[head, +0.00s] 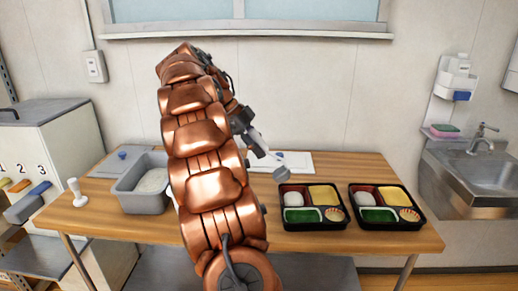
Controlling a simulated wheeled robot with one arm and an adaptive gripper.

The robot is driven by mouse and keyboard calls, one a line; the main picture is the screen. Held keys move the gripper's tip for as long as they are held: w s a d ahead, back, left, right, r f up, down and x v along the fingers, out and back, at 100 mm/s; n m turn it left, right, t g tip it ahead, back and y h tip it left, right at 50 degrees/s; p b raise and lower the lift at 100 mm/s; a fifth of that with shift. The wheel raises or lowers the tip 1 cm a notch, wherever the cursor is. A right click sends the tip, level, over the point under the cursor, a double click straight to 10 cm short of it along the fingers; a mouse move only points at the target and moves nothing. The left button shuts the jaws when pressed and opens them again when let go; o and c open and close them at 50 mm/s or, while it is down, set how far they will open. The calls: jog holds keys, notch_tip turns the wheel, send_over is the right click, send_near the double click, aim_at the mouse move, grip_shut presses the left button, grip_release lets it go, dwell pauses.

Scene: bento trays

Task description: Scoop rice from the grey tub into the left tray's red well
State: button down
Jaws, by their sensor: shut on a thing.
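My gripper (246,126) is shut on the scoop (260,143), gripping its pale handle. The scoop's small grey bowl (281,174) hangs down just above, in the picture, the left tray's upper left corner. Whether rice is in the bowl I cannot tell. The grey tub (126,200) stands at the left of the table with white rice (153,181) inside; my arm hides its right side. The left tray (312,226) is black, with a white mound (293,198) in its upper left well, whose edges look red. The other wells look yellow, green and pale yellow.
The right tray (389,226) stands beside the left tray with similar contents. A white board (296,159) lies behind. A sink (480,172) is at far right.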

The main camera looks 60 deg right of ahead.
jog(key=shift+r+t+y, duration=0.3)
jog(key=shift+t+y, duration=0.1)
jog(key=shift+t, duration=0.6)
jog(key=t, duration=0.1)
jog(key=r+t+y+p, duration=0.1)
jog(key=t, duration=0.1)
jog(key=shift+r+t+y, duration=0.25)
jog(key=shift+t+y, duration=0.05)
jog(key=shift+t+p, duration=0.35)
jog(key=shift+t, duration=0.05)
